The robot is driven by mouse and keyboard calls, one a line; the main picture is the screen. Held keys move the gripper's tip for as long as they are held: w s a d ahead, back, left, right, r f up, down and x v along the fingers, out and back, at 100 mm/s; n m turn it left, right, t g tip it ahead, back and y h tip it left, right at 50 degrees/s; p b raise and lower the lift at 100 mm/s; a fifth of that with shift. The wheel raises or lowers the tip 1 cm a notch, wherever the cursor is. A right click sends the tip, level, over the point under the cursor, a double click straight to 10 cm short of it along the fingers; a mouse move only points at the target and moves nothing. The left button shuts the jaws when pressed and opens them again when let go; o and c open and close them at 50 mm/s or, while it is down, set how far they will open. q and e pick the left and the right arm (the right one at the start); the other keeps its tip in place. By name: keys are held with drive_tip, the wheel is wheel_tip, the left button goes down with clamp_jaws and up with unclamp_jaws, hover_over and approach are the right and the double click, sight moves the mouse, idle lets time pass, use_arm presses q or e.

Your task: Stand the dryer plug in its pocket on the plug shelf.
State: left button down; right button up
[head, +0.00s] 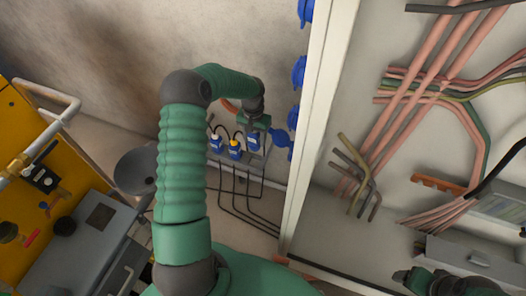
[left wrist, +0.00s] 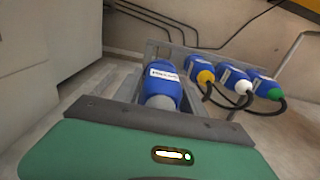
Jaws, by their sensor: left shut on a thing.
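My left gripper (head: 256,128) is shut on the dryer plug, a blue plug (left wrist: 163,84) with a white label and a grey collar. The held plug also shows below the gripper in the head view (head: 253,142). It is at the grey plug shelf (left wrist: 176,52), in line with the other plugs. I cannot tell whether it is seated, because its lower end and the pocket are hidden. Beside it stand blue plugs with a yellow collar (left wrist: 204,74), a white collar (left wrist: 240,84) and a green collar (left wrist: 270,90).
Black cables run from the neighbouring plugs (left wrist: 225,103). Thin dark pipes run down the wall under the shelf (head: 238,205). A pale cabinet edge (head: 316,120) with blue sockets (head: 299,72) stands just right of the shelf. Yellow and grey machinery (head: 85,245) is at left.

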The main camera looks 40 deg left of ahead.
sight(255, 150)
use_arm(q)
drive_tip(key=f+b, duration=0.3)
drive_tip(key=f, duration=0.1)
drive_tip(key=shift+s+a, duration=0.1)
drive_tip(key=shift+a, duration=0.25)
drive_tip(key=f+b, duration=0.3)
drive_tip(key=shift+d+f+b, duration=0.15)
drive_tip(key=shift+d+b, duration=0.15)
drive_tip(key=shift+b, duration=0.05)
drive_tip(key=shift+f, duration=0.3)
drive_tip(key=shift+a+f+b, duration=0.15)
drive_tip(key=shift+f+b, duration=0.15)
drive_tip(key=shift+f, duration=0.45)
drive_tip(key=shift+p, duration=0.4)
